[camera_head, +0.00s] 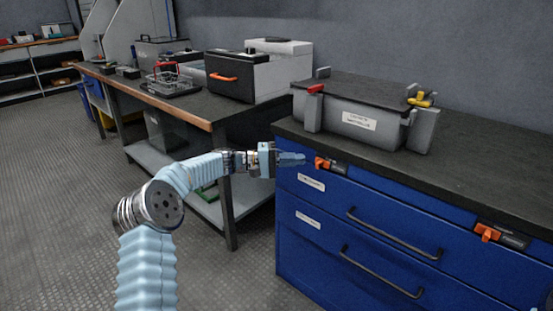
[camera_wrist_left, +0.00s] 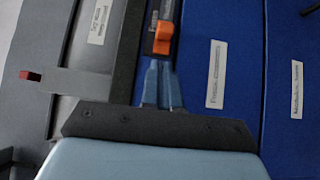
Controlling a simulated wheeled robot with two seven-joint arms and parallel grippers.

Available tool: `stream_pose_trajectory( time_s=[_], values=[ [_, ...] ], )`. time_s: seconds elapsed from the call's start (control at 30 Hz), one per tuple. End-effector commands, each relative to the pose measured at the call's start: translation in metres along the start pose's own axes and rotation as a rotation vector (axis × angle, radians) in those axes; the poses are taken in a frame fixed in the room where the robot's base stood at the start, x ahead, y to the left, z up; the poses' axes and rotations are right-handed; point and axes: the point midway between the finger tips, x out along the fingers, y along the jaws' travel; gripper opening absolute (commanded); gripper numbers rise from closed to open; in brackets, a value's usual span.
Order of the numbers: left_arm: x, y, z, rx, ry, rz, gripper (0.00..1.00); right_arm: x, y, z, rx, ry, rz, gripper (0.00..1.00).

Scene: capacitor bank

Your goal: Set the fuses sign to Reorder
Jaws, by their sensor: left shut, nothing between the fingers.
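Two small dark sliding signs with orange tabs are set in the top front strip of the blue drawer cabinet (camera_head: 300,240). The left sign's orange tab (camera_head: 322,163) sits at the left end of its slot; it also shows in the left wrist view (camera_wrist_left: 162,38). The right sign's orange tab (camera_head: 487,232) is also at its left end.
A grey lidded box (camera_head: 360,110) with a red and a yellow catch stands on the cabinet's dark top. Two drawers with bar handles (camera_head: 390,236) lie below the signs.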

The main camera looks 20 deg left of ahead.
Motion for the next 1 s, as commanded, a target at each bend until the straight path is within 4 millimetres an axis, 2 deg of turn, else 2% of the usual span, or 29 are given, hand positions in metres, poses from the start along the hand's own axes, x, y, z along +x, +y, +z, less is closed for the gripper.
stream_pose_trajectory(
  time_s=[0.1, 0.23, 0.67, 0.77, 1.0],
  values=[
    [0.011, 0.000, 0.014, 0.000, -0.002, -0.001, 0.00, 0.001, 0.000, 0.000, 0.000, 0.000, 0.000, 0.23],
    [0.019, 0.000, 0.021, 0.000, -0.001, -0.001, 0.00, 0.000, 0.000, 0.000, 0.000, 0.000, 0.000, 0.23],
    [0.022, -0.001, 0.025, 0.001, 0.000, -0.001, 0.00, 0.001, 0.001, 0.000, 0.000, 0.001, 0.000, 0.23],
    [0.028, -0.005, 0.030, 0.001, -0.001, -0.001, 0.00, 0.011, 0.006, -0.001, 0.003, 0.004, 0.003, 0.23],
    [0.054, -0.006, 0.057, 0.002, -0.002, 0.000, 0.00, 0.040, 0.023, -0.004, 0.011, 0.011, 0.010, 0.23]
  ],
)
